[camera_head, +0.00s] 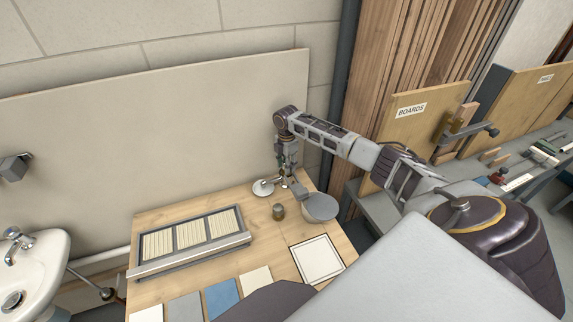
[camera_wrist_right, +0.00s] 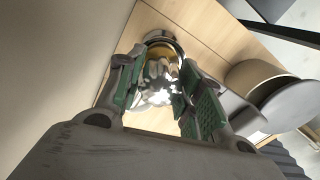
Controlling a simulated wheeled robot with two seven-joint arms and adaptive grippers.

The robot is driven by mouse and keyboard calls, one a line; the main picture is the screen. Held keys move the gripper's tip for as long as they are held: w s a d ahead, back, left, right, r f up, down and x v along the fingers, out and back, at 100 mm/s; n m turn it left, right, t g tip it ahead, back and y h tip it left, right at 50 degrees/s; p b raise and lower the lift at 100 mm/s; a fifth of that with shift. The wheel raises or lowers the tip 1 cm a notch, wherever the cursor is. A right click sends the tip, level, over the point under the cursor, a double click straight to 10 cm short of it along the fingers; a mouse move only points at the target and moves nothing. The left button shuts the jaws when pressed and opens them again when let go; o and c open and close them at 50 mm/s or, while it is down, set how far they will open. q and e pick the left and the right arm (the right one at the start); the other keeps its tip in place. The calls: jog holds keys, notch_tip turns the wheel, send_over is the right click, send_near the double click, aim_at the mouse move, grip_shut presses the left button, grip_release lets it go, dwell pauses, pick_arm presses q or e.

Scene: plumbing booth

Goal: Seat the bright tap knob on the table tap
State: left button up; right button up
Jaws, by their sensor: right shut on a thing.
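My right gripper (camera_head: 287,178) points down over the back right of the wooden table. In the right wrist view its green-padded fingers (camera_wrist_right: 158,92) are shut on the bright tap knob (camera_wrist_right: 158,92), a shiny lobed piece. A round chrome part (camera_head: 264,187), which looks like the table tap's base, stands on the table just left of the gripper. In the right wrist view a chrome ring with a brass-coloured middle (camera_wrist_right: 163,42) shows beyond the knob, partly hidden by it. I cannot tell whether knob and tap touch. My left gripper is not in view.
A small brass-coloured cylinder (camera_head: 279,211) and a grey round vessel (camera_head: 320,208) stand close to the gripper. A framed tile rack (camera_head: 190,242), a white tile (camera_head: 317,259) and several flat samples (camera_head: 221,297) lie nearer. A wall panel (camera_head: 200,130) rises behind the table.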

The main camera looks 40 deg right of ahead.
jog(key=o, duration=1.1)
jog(key=shift+o, duration=0.2)
jog(key=shift+r, duration=0.15)
notch_tip(320, 180, up, 12)
dwell(0.9)
notch_tip(320, 180, up, 9)
jog(key=p, duration=0.9)
jog(key=shift+r+p, duration=0.35)
jog(key=shift+p, duration=0.25)
